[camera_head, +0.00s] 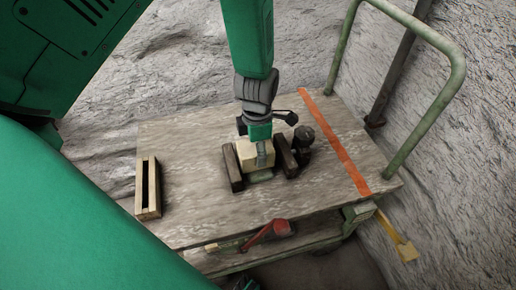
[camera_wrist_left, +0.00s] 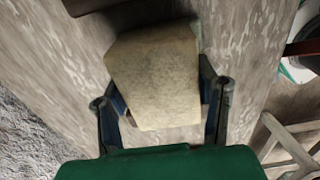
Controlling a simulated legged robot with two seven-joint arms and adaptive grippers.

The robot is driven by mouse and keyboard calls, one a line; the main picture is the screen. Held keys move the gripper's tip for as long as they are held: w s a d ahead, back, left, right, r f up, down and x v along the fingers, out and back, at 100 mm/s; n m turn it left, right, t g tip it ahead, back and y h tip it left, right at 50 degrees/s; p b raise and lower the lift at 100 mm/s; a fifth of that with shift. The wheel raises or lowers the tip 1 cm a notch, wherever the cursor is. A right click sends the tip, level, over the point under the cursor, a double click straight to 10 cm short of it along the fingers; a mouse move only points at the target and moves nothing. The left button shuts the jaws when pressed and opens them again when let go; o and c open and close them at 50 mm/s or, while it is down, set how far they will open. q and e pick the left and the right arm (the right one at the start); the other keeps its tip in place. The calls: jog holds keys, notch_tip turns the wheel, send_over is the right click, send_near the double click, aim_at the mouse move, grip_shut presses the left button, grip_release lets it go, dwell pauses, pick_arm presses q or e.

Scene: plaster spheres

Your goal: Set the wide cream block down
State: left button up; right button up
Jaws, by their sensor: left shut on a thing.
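The wide cream block (camera_head: 246,155) is between the fingers of my left gripper (camera_head: 262,153), over the middle of the cart top. In the left wrist view the block (camera_wrist_left: 156,78) fills the space between the two fingers of the gripper (camera_wrist_left: 163,105), which is shut on it. My right gripper is not in view.
The wooden cart top (camera_head: 200,215) has an orange stripe (camera_head: 335,143) near its right side. A slotted wooden holder (camera_head: 148,188) stands at the left. A green rail (camera_head: 452,90) rises at the right. The front left is clear.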

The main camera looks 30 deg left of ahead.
pick_arm(q)
jog(key=shift+d+r, duration=0.15)
jog(key=shift+d, duration=0.2)
jog(key=shift+p, duration=0.3)
jog(key=shift+a, duration=0.2)
jog(key=shift+d, duration=0.15)
jog(key=shift+p, duration=0.55)
jog(key=shift+f, duration=0.7)
dwell(0.7)
jog(key=o, duration=1.8)
